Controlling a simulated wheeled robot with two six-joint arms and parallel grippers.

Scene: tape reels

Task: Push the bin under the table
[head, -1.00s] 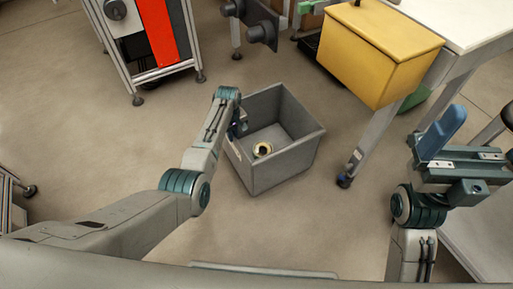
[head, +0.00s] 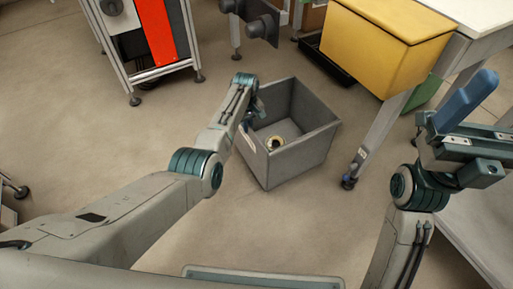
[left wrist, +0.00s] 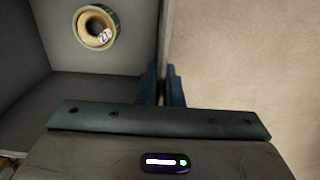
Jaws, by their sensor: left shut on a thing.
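The grey open bin (head: 303,160) stands on the floor in the middle of the head view, left of the table leg. A tape reel (head: 276,144) lies inside it, also seen in the left wrist view (left wrist: 84,32). My left gripper (head: 250,120) is shut on the bin's left wall; in the left wrist view its blue fingers (left wrist: 162,88) sit on either side of that wall (left wrist: 160,40). The white table (head: 480,22) is at the upper right. My right gripper (head: 468,110) is raised at the right, away from the bin; its finger gap is unclear.
A table leg (head: 375,138) comes down to the floor right of the bin, apart from it. A yellow box (head: 375,50) is at the table's near left edge. A black tray (head: 335,66) lies on the floor behind. A frame cabinet with a red panel (head: 157,28) stands upper left. Floor left of the bin is clear.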

